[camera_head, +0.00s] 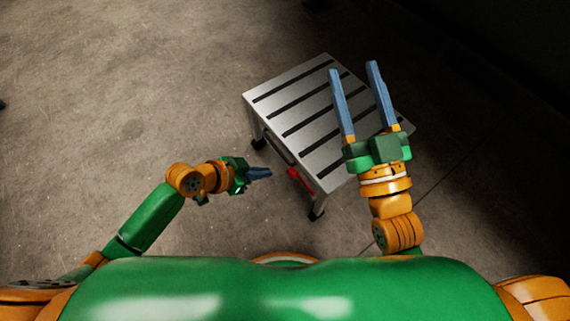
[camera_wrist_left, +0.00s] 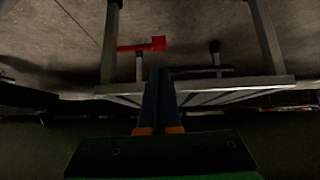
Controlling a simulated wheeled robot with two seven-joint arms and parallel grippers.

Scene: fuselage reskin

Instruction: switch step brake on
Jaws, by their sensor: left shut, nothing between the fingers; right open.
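The step (camera_head: 290,90) is a low metal platform with dark grip strips on its top and wheels under its legs. Its red brake lever (camera_head: 299,179) sticks out low on the side nearest me. The red lever also shows in the left wrist view (camera_wrist_left: 148,45), beside a step leg. My left gripper (camera_head: 270,173) is shut and empty, just left of the red lever and apart from it in the head view. It also shows in the left wrist view (camera_wrist_left: 160,72). My right gripper (camera_head: 352,67) is open and empty, above the step's right part, hiding some of its top.
Black wheels (camera_head: 317,213) stand under the step's corners. A dark bar (camera_head: 280,150) runs along the step's near side. The concrete floor (camera_head: 130,90) is clear to the left. The right side is dark.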

